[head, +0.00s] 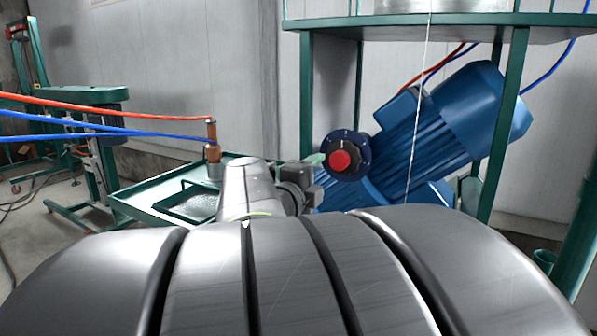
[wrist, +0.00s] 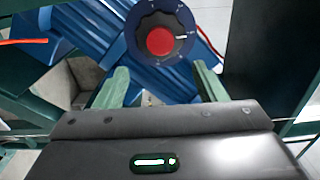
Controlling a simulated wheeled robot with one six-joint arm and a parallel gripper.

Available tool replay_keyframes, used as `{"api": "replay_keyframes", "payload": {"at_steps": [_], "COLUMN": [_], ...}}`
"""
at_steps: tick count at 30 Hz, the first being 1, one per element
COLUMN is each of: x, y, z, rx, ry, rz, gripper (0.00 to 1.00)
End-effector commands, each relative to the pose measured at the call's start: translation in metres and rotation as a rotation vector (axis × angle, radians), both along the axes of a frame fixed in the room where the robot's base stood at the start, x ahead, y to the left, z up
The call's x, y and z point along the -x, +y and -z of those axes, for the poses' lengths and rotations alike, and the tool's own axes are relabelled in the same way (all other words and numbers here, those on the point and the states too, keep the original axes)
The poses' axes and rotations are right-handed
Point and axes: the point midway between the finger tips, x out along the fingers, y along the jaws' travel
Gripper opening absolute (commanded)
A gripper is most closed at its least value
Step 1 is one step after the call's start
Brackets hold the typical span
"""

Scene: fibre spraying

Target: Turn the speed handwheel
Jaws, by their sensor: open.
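The speed handwheel (head: 341,160) is a dark round knob with a red centre on a blue dial plate, mounted at the front of a blue motor (head: 440,130). In the wrist view the handwheel (wrist: 160,40) is at the top centre, with a white pointer mark at its right side. My gripper (wrist: 162,78) is open, its two green fingers spread below the handwheel in that view. The fingers appear apart from the handwheel and nothing is between them. In the head view my gripper is mostly hidden by my arm, just left of the handwheel.
A green frame (head: 307,100) stands around the motor, with posts on both sides and a shelf above. A green tray table (head: 130,205) is at left, with a copper-coloured nozzle (head: 212,140) on red and blue hoses. A thin cord (head: 420,100) hangs before the motor.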

Motion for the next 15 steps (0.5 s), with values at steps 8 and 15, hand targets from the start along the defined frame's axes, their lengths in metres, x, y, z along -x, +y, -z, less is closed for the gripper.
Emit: {"api": "replay_keyframes", "payload": {"at_steps": [8, 15], "x": [0.023, 0.025], "y": [0.016, 0.016], "z": [0.000, 0.000], "rx": [-0.001, -0.001], "ry": [0.000, 0.001], "rz": [-0.002, 0.000], "gripper": [0.64, 0.64]}}
